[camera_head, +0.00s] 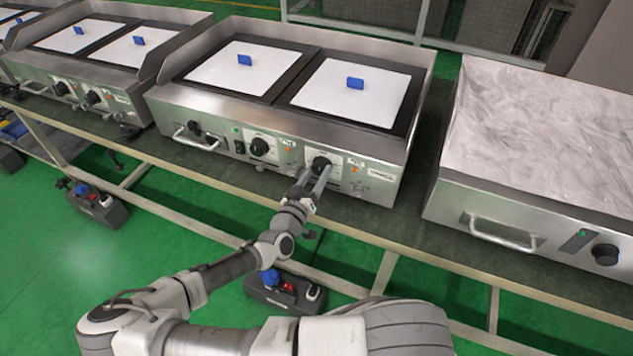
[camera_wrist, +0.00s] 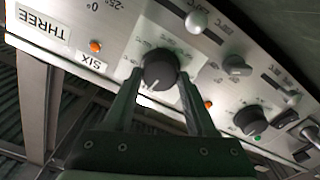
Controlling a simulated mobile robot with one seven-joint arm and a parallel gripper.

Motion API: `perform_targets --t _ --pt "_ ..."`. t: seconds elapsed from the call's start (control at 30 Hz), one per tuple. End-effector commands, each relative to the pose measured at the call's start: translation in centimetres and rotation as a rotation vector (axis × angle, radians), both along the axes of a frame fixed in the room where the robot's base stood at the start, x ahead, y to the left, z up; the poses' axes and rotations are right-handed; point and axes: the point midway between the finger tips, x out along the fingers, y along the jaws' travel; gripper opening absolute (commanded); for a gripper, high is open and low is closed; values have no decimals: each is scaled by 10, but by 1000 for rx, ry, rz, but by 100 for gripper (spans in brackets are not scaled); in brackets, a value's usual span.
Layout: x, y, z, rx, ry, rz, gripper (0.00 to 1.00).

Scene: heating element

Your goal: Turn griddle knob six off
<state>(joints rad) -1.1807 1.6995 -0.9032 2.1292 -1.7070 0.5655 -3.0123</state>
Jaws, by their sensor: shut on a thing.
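The griddle (camera_head: 280,125) stands on the bench in the middle of the head view. The black knob six (camera_head: 320,163) is on the right half of its front panel. In the wrist view the knob (camera_wrist: 158,68) shows between my fingertips, with the label SIX (camera_wrist: 92,63) beside it. My gripper (camera_head: 316,174) is shut on this knob, with one finger on each side. An orange lamp (camera_wrist: 95,46) sits by the label. The panel's other large black knob (camera_head: 259,147) is to the left and free.
A white plate with a blue block (camera_head: 355,83) covers the right cooking surface, and a similar plate (camera_head: 235,72) the left. A metal handle (camera_head: 195,140) juts from the panel's left end. A marble-topped unit (camera_head: 545,135) stands to the right, and another griddle (camera_head: 95,65) to the left.

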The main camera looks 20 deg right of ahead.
Motion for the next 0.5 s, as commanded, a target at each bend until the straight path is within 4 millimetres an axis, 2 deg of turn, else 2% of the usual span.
perform_targets --t 0.03,0.5 --pt "0 1 -5 -21 11 6 1" --pt "0 0 -2 -96 95 0 0"
